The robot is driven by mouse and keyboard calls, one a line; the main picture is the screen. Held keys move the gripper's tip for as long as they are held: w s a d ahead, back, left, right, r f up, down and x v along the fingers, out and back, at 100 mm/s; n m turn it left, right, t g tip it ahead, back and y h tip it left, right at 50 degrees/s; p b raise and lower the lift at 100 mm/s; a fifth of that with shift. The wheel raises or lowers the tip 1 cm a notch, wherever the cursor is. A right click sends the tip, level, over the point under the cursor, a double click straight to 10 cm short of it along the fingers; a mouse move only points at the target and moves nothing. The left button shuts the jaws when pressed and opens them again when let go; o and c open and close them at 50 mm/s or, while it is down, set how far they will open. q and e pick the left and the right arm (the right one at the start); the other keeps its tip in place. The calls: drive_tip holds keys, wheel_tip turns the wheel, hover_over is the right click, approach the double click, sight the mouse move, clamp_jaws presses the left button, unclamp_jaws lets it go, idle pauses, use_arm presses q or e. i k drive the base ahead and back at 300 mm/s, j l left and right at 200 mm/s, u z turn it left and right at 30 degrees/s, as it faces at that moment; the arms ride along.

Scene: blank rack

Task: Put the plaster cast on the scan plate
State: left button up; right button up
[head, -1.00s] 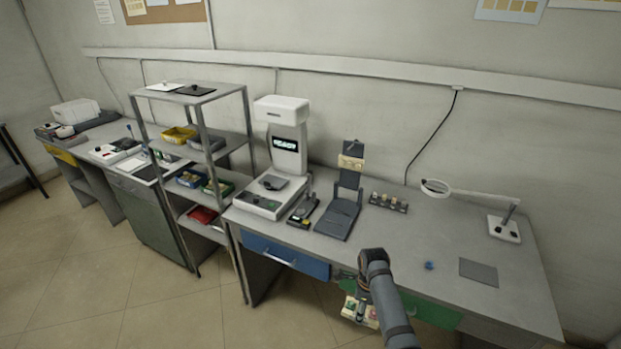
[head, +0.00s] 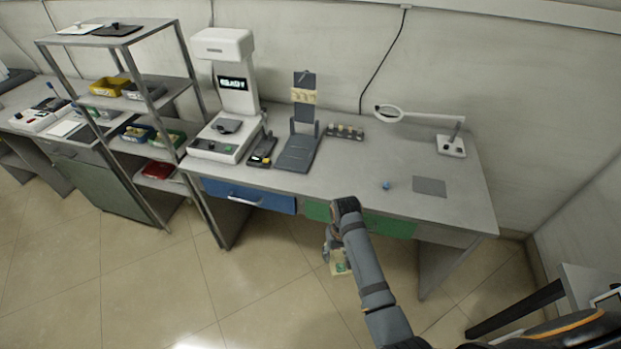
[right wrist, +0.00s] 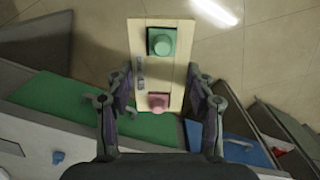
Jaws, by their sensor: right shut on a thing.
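My right gripper (head: 333,244) hangs in front of the desk's front edge, below desktop height. In the right wrist view its fingers (right wrist: 160,104) are shut on a cream board (right wrist: 160,75) with a green block (right wrist: 162,42) and a pink block (right wrist: 158,102) on it. The board (head: 341,264) shows small in the head view. A white scanner (head: 224,45) with a lit READY display stands at the desk's back left. I cannot clearly identify a plaster cast. My left gripper is not in view.
A dark stand (head: 297,152), a small black device (head: 262,150) and a rack of small pieces (head: 345,132) stand right of the scanner. A magnifier lamp (head: 451,145), grey mat (head: 429,186) and blue piece (head: 386,185) are further right. A shelf unit (head: 160,100) stands left.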

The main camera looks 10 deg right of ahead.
sight(226, 123)
drive_tip(key=i+j, duration=0.3)
drive_tip(key=j, duration=0.2)
drive_tip(key=i+j, duration=0.3)
drive_tip(key=j, duration=0.15)
